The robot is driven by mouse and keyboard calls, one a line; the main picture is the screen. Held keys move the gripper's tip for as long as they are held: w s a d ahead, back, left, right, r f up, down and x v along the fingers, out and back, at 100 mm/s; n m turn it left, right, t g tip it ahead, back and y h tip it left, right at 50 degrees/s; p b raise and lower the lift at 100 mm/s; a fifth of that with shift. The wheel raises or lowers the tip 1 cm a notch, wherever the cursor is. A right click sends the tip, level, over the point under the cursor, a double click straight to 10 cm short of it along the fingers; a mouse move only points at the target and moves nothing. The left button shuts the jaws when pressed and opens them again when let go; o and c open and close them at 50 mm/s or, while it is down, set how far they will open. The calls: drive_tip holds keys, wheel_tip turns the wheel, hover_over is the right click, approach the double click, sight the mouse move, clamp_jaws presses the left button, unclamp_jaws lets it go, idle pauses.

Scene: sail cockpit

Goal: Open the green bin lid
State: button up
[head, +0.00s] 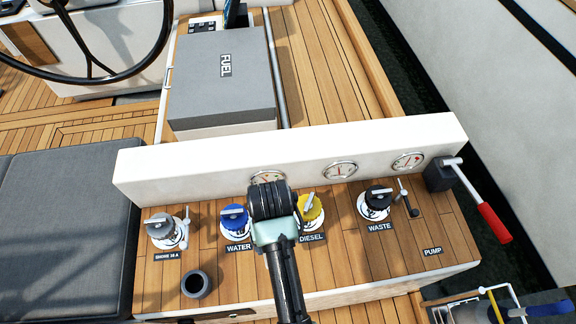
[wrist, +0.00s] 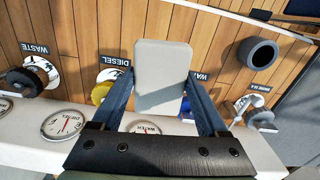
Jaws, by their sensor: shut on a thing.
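I see no green bin and no green bin lid in either view. My gripper (wrist: 160,80) is over the instrument console, with its two blue-grey fingers on either side of a pale grey block (wrist: 161,58). It is shut on this block, which sticks out between the fingers and has a flat face. In the head view my gripper (head: 271,203) is near the middle of the console, between the WATER and DIESEL labels. Its fingertips and the block cannot be made out clearly there.
The wooden console holds a blue WATER valve (head: 235,217), a yellow DIESEL valve (head: 313,209), a black WASTE valve (head: 377,200) and a dark cup (head: 196,284). A white gauge panel (head: 205,170) stands behind. A red-handled pump lever (head: 494,222) juts out right. A grey FUEL box (head: 220,85) lies beyond.

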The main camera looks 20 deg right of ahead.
drive_tip(key=shift+m, duration=0.5)
drive_tip(key=d+f, duration=0.1)
drive_tip(key=f, duration=0.2)
drive_tip(key=s+d+f, duration=0.1)
drive_tip(key=f, duration=0.2)
drive_tip(key=d+f+b, duration=0.1)
drive_tip(key=f, duration=0.2)
drive_tip(key=shift+s+d, duration=0.25)
drive_tip(key=shift+d, duration=0.05)
drive_tip(key=shift+f, duration=2.15)
drive_tip(key=shift+f+b, duration=0.15)
drive_tip(key=shift+b, duration=0.15)
drive_tip(key=o, duration=1.1)
wheel_tip(320, 180, up, 12)
drive_tip(key=shift+r+p, duration=0.2)
drive_tip(key=shift+p, duration=0.5)
